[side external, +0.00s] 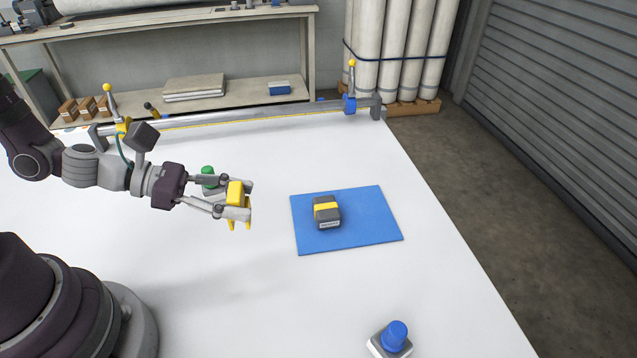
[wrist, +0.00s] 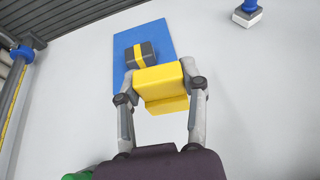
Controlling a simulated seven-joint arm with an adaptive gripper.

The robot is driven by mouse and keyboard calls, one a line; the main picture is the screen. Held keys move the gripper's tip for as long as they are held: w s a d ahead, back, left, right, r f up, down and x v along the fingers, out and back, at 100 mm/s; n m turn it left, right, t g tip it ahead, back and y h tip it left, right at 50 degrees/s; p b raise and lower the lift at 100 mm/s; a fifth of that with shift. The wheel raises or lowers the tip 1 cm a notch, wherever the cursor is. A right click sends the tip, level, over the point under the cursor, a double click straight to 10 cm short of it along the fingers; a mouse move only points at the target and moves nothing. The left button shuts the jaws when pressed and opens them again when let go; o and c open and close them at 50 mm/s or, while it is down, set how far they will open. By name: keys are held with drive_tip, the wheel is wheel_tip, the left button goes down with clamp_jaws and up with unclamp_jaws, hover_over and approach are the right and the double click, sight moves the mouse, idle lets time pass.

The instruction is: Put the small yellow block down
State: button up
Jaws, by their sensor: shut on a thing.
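My gripper (side external: 243,199) is shut on the small yellow block (side external: 235,192), which sits between the two fingers above the white table. In the wrist view the yellow block (wrist: 160,82) fills the space between the fingertips of my gripper (wrist: 162,84). The blue mat lies to the right of the block in the side view, a short way off. Parts of the block are covered by the fingers.
A dark grey block with a yellow band (side external: 327,212) rests on the blue mat (side external: 370,227). A blue-topped button box (side external: 393,340) stands near the front edge. A green-topped thing (side external: 208,172) stands behind my gripper. A metal rail (side external: 250,113) runs along the back. White table around the mat is clear.

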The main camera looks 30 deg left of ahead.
drive_tip(key=w+d, duration=0.1)
drive_tip(key=w, duration=0.1)
drive_tip(key=w+f+n+t, duration=0.1)
drive_tip(key=w+d+f+n+y, duration=0.1)
drive_tip(key=w, duration=0.1)
drive_tip(key=shift+w+d+f+t, duration=0.25)
drive_tip(key=shift+w+d+t, duration=0.05)
drive_tip(key=w+a+r+n+t+y, duration=0.3)
drive_tip(key=w+a+n+y, duration=0.35)
drive_tip(key=w+y, duration=0.2)
drive_tip(key=w+a+n+y, duration=0.1)
drive_tip(key=a+n+y, duration=0.5)
drive_tip(key=a, duration=0.3)
drive_tip(key=shift+g, duration=0.3)
drive_tip(key=shift+w+d+f, duration=0.1)
drive_tip(key=shift+d+f, duration=0.05)
drive_tip(key=shift+f, duration=3.65)
drive_tip(key=o, duration=1)
drive_tip(key=shift+c, duration=0.2)
